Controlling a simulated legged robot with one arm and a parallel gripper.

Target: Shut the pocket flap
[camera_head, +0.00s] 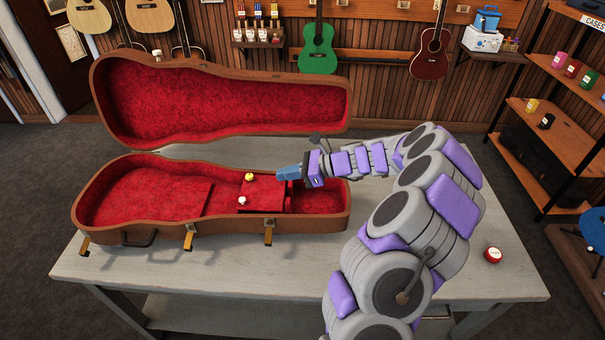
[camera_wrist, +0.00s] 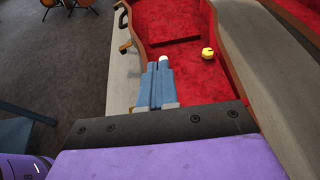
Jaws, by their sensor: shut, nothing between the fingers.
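The instrument case (camera_head: 185,227) lies open on the grey table, its red-lined lid raised behind. A red pocket panel (camera_head: 264,198) is in the right-centre of the case body; I take it for the pocket flap, but its angle is hard to tell. A white knob (camera_head: 241,201) is at its left front and a yellow one (camera_head: 250,177) behind. My gripper (camera_head: 279,174) is shut and empty, above the case just right of the yellow knob. In the wrist view, the white knob (camera_wrist: 163,60) shows just past my fingertips (camera_wrist: 158,67), with the yellow knob (camera_wrist: 208,53) to the right.
A small red-and-white round object (camera_head: 493,255) sits at the table's (camera_head: 180,272) right. The front of the table is clear. Guitars and a green ukulele (camera_head: 318,45) hang on the back wall. Shelves (camera_head: 555,130) stand at the right.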

